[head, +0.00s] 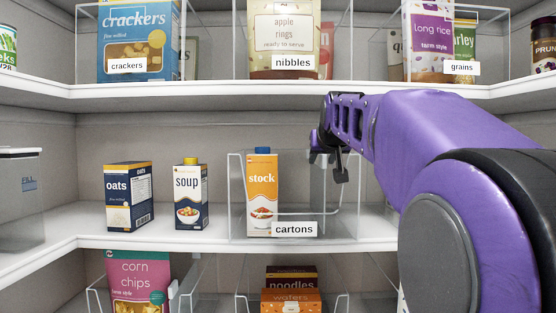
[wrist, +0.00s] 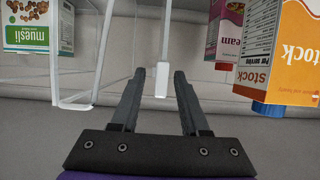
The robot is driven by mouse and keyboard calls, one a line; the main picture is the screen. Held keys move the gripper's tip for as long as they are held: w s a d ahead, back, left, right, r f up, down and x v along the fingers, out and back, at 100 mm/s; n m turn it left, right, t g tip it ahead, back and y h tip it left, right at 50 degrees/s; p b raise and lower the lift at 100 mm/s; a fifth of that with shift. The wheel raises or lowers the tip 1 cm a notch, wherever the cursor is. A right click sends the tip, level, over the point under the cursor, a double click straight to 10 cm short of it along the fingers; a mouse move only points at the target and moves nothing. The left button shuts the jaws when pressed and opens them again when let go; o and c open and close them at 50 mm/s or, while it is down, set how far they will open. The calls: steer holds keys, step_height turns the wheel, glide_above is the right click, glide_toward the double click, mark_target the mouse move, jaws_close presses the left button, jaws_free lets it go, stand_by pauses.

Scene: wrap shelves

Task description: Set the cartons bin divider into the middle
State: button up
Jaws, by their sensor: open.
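The cartons bin (head: 236,200) is a clear box on the middle shelf, labelled "cartons". An orange stock carton (head: 262,195) with a blue cap stands in its left part. The bin divider (wrist: 163,45), a thin clear panel with a white tab, shows in the wrist view between the stock carton (wrist: 285,50) and a bin wall (wrist: 88,60). My gripper (head: 341,178) is over the bin's right part. In the wrist view my gripper (wrist: 160,75) is open, its fingers on either side of the tab, with gaps visible. The divider is hard to make out in the head view.
A soup carton (head: 189,195) and an oats box (head: 128,196) stand left of the bin. A pink carton (wrist: 230,30) and a muesli box (wrist: 30,25) show in the wrist view. The upper shelf (head: 225,90) lies close above my arm.

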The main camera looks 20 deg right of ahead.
jaws_close()
stand_by(1.4)
